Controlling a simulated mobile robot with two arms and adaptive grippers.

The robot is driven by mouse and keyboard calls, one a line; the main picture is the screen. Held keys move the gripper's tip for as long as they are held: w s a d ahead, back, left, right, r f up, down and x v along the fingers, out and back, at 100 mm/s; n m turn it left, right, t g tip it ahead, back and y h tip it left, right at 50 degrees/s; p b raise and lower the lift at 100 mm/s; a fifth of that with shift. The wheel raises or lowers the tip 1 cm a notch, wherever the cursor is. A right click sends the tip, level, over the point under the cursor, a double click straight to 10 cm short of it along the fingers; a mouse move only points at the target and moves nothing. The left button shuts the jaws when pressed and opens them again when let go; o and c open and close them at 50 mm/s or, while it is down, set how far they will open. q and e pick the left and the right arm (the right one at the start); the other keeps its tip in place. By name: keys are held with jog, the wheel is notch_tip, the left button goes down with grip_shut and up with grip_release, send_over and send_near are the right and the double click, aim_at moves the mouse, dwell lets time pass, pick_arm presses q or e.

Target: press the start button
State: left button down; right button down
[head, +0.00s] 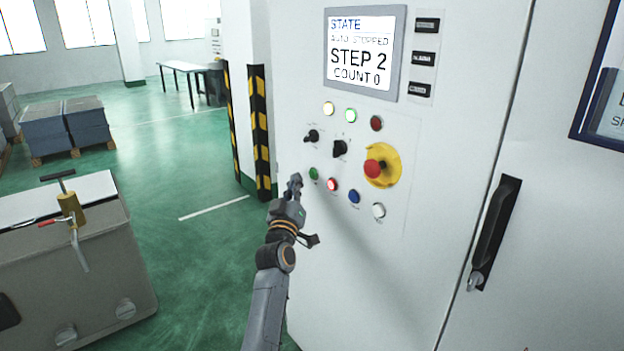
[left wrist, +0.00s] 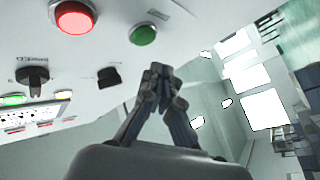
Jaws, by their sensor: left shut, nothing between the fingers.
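The green button (head: 313,173) is at the left end of the lower row on the white cabinet's control panel. It also shows in the left wrist view (left wrist: 142,34), beside the lit red button (left wrist: 74,17). That red button (head: 332,184) is just right of the green one in the head view. No button label is readable. My left gripper (head: 296,180) is shut and empty, just left of the green button in the head view. Its fingertips (left wrist: 160,70) look apart from the button in the left wrist view. My right gripper is out of view.
A yellow-backed red emergency stop (head: 373,167), two black selector knobs and several lamps share the panel. The screen (head: 361,60) reads "AUTO STOPPED, STEP 2, COUNT 0". A black door handle (head: 493,235) is at right. Yellow-black guards (head: 260,130) stand left of the panel.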

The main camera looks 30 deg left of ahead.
aim_at(313, 174)
pick_arm(q)
jog(key=shift+w+d+r, duration=0.1)
jog(key=shift+w+d, duration=0.25)
jog(key=shift+w, duration=0.5)
dwell(0.9)
jog(key=shift+w+d, duration=0.2)
jog(key=shift+w, duration=0.15)
